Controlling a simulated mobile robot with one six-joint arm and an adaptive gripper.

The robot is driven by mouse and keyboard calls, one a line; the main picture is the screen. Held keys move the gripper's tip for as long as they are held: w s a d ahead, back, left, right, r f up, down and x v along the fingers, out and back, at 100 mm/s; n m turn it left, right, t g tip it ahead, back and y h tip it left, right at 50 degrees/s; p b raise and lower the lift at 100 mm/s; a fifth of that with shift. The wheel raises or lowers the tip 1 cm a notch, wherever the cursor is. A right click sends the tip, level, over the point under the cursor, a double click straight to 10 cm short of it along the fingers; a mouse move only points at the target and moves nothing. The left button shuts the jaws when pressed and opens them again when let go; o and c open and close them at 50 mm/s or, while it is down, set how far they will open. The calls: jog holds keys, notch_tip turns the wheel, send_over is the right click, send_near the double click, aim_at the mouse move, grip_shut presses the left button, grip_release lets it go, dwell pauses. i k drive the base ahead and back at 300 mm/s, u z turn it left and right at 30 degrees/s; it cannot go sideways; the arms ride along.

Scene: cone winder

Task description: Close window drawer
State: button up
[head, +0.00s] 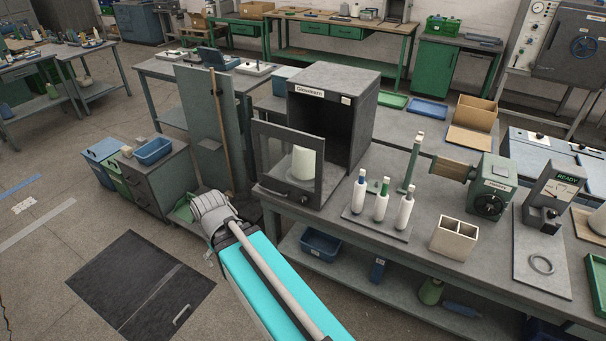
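A dark grey cabinet (361,108) with a label on its top edge stands on the workbench, and its dark front opening is exposed. Its window drawer (270,181) stands out in front of the opening, a framed pane with a small dark knob low on it. A white cone (304,162) shows through the pane. My arm, with a teal link and a grey wrapped joint, reaches up from the bottom of the head view, left of and below the drawer. No fingers of my gripper can be made out.
Right of the drawer, a tray (354,223) holds several white bottles. A beige divided box (453,239) and a green winder unit (486,187) stand further right. A tall grey panel (203,125) and a low drawer cabinet (157,180) stand left.

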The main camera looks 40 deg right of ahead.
aim_at(275, 183)
jog(key=k, duration=0.45)
jog(key=z, duration=0.75)
jog(key=i, duration=1)
jog(key=z, duration=0.05)
